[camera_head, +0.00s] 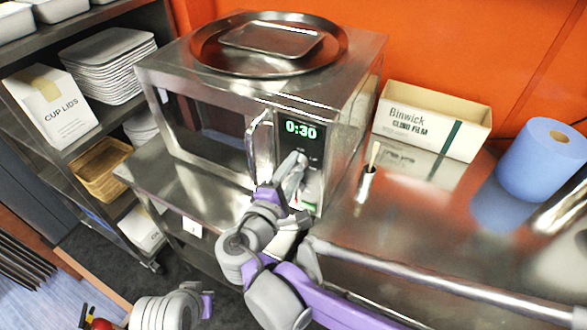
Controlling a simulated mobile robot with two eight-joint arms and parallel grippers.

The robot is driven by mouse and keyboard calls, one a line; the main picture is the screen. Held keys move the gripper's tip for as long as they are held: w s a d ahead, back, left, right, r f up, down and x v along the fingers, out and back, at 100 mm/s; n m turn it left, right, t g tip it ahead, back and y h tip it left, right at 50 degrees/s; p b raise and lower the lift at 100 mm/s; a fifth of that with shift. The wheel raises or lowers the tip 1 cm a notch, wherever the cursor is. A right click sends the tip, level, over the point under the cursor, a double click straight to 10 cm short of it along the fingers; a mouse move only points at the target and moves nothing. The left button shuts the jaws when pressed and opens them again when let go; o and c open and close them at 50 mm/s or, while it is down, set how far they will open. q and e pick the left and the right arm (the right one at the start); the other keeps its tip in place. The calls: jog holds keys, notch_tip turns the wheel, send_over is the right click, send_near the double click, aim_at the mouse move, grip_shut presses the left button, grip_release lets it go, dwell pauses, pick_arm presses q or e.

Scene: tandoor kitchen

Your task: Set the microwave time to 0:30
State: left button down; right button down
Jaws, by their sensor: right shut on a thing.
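The steel microwave (215,118) stands on a steel counter, its door shut. Its green display (300,129) reads 0:30. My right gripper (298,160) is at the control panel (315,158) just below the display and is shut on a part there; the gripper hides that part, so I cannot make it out. The door handle (252,145) is just left of the gripper. My left arm shows only in part at the bottom left, and its gripper fingers cannot be made out.
A round steel tray (210,58) lies on top of the microwave. A cling film box (425,122), a small steel cup with a brush (366,182) and a blue roll (541,160) stand to the right. A steel rail (400,275) runs along the counter front.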

jog(key=shift+n, duration=0.6)
jog(key=shift+c, duration=1.8)
grip_release()
